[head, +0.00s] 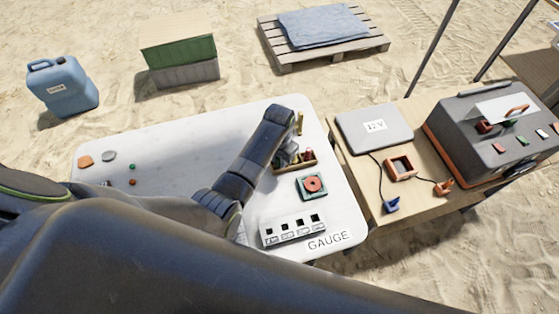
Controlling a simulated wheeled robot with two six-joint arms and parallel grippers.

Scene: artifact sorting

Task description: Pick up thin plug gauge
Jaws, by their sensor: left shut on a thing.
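My left arm reaches across the white table (190,128) from the lower left. My left gripper (289,158) is down at a small wooden rack (300,167) that holds several small upright pieces. The gripper is shut on a thin piece among them, which looks like the thin plug gauge; it is mostly hidden by the jaws, and I cannot tell whether it is clear of the rack. A slim yellowish piece (299,123) shows just beyond the arm. My right gripper is not in view.
A green block with a red ring (313,185) and a white slotted block (293,230) sit near the "GAUGE" label. Small discs lie at the table's far left. A wooden table (360,165) at right carries a grey "12V" case (374,127) and a dark machine (490,135).

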